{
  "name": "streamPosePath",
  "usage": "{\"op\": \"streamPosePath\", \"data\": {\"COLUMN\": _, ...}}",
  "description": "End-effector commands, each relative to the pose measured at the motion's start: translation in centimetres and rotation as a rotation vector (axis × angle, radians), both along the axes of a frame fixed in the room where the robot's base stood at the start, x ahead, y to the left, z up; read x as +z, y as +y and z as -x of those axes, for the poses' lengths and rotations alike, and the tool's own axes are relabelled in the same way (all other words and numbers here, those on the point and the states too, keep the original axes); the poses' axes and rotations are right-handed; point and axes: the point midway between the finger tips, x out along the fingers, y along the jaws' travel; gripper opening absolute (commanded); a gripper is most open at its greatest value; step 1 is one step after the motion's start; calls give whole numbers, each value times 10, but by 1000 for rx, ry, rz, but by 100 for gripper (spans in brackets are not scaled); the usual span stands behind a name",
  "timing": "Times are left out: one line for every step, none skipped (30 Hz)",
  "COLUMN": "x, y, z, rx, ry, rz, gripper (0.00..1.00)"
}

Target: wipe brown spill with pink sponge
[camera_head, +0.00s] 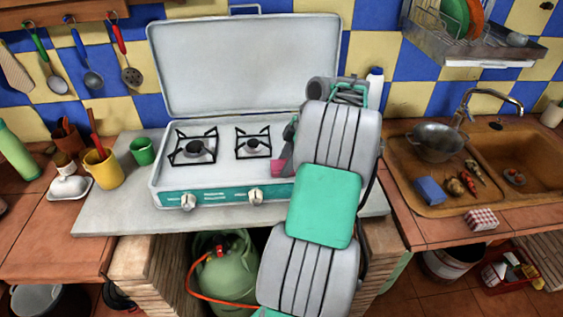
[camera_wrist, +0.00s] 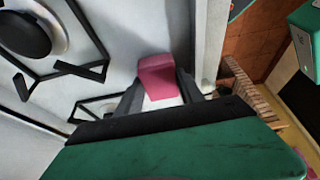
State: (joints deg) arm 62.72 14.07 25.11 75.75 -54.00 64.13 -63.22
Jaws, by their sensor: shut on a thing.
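The pink sponge (camera_head: 277,167) is at the right part of the camp stove top (camera_head: 223,180), partly hidden by my arm. In the wrist view the sponge (camera_wrist: 156,75) sits between the two dark fingers of my gripper (camera_wrist: 162,92). My gripper (camera_head: 284,160) is shut on the sponge, close to the white stove surface. I cannot tell whether the sponge touches that surface. No brown spill can be made out in either view. My arm hides the right end of the stove.
Two burners with black grates (camera_head: 195,148) stand left of my gripper, with the raised lid (camera_head: 245,65) behind. A yellow mug (camera_head: 102,168) and green cup (camera_head: 142,151) stand left of the stove. The sink (camera_head: 520,150) is at right.

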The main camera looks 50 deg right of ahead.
Motion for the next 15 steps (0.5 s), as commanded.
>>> {"op": "streamPosePath", "data": {"x": 0, "y": -2, "z": 2, "rx": -1, "ry": 0, "rz": 0, "gripper": 12}}
{"op": "streamPosePath", "data": {"x": 0, "y": -3, "z": 3, "rx": -1, "ry": 0, "rz": 0, "gripper": 12}}
{"op": "streamPosePath", "data": {"x": 0, "y": -5, "z": 4, "rx": -1, "ry": 0, "rz": 0, "gripper": 12}}
{"op": "streamPosePath", "data": {"x": 0, "y": -6, "z": 5, "rx": -1, "ry": 0, "rz": 0, "gripper": 12}}
{"op": "streamPosePath", "data": {"x": 0, "y": -7, "z": 6, "rx": -1, "ry": 0, "rz": 0, "gripper": 12}}
{"op": "streamPosePath", "data": {"x": 0, "y": -8, "z": 7, "rx": -1, "ry": 0, "rz": 0, "gripper": 12}}
{"op": "streamPosePath", "data": {"x": 0, "y": -9, "z": 8, "rx": -2, "ry": 1, "rz": 0, "gripper": 12}}
{"op": "streamPosePath", "data": {"x": 0, "y": -10, "z": 9, "rx": -2, "ry": 1, "rz": 0, "gripper": 12}}
{"op": "streamPosePath", "data": {"x": 0, "y": -12, "z": 10, "rx": -2, "ry": 1, "rz": 0, "gripper": 12}}
{"op": "streamPosePath", "data": {"x": 0, "y": -13, "z": 11, "rx": -2, "ry": 1, "rz": 0, "gripper": 12}}
{"op": "streamPosePath", "data": {"x": 0, "y": -14, "z": 12, "rx": -2, "ry": 1, "rz": 0, "gripper": 12}}
{"op": "streamPosePath", "data": {"x": 0, "y": -15, "z": 13, "rx": -3, "ry": 1, "rz": -1, "gripper": 12}}
{"op": "streamPosePath", "data": {"x": 0, "y": -17, "z": 14, "rx": -3, "ry": 1, "rz": -1, "gripper": 12}}
{"op": "streamPosePath", "data": {"x": 0, "y": -18, "z": 15, "rx": -3, "ry": 1, "rz": -1, "gripper": 12}}
{"op": "streamPosePath", "data": {"x": -1, "y": -19, "z": 16, "rx": -1, "ry": 1, "rz": -1, "gripper": 12}}
